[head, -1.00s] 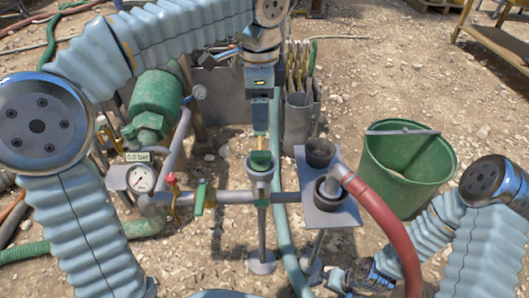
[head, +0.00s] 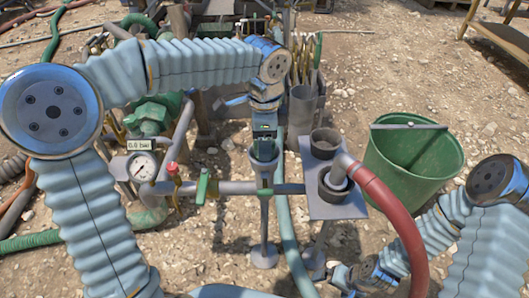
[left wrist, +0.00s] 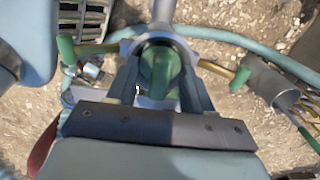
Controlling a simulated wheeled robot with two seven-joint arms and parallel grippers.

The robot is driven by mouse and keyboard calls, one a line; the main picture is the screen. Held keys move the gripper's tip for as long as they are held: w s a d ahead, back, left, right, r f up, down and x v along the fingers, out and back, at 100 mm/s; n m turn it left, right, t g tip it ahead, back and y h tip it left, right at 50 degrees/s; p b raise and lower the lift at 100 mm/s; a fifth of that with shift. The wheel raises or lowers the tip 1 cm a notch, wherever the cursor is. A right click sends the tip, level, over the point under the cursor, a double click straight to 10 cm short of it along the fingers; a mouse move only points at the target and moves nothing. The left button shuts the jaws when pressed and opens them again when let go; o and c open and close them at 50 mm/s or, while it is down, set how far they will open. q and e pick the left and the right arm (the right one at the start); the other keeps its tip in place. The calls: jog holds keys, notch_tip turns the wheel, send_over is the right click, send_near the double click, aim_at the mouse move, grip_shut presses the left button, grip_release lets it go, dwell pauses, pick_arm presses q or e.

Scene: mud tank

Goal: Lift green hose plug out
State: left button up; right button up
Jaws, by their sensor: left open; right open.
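The green hose plug (head: 265,151) sits upright in a grey cup-shaped socket (head: 264,166) on the pipe stand. The left wrist view shows its round green top (left wrist: 160,68) inside the socket's ring. My left gripper (head: 264,147) points straight down over the plug. Its open fingers (left wrist: 160,86) stand on either side of the plug in the left wrist view; I cannot tell whether they touch it. My right gripper (head: 345,279) is low at the bottom, right of the pipe stand, open and empty.
A pressure gauge (head: 142,167) reading 0.0 bar and a green valve handle (head: 202,187) are left of the socket. A grey plate (head: 339,211) with two black-rimmed sockets, one holding a red hose (head: 392,208), stands right. A green bucket (head: 412,165) stands beyond on stony ground.

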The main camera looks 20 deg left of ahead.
pick_arm(q)
jog(key=c, duration=0.9)
grip_shut()
jog(key=shift+r, duration=0.5)
notch_tip(320, 180, up, 2)
jog(key=shift+r+p, duration=0.25)
jog(key=shift+p, duration=0.1)
jog(key=s+a+r, duration=0.2)
jog(key=s+r, duration=0.7)
jog(key=s, duration=0.4)
jog(key=shift+s+a+r, duration=0.3)
jog(key=shift+s, duration=0.1)
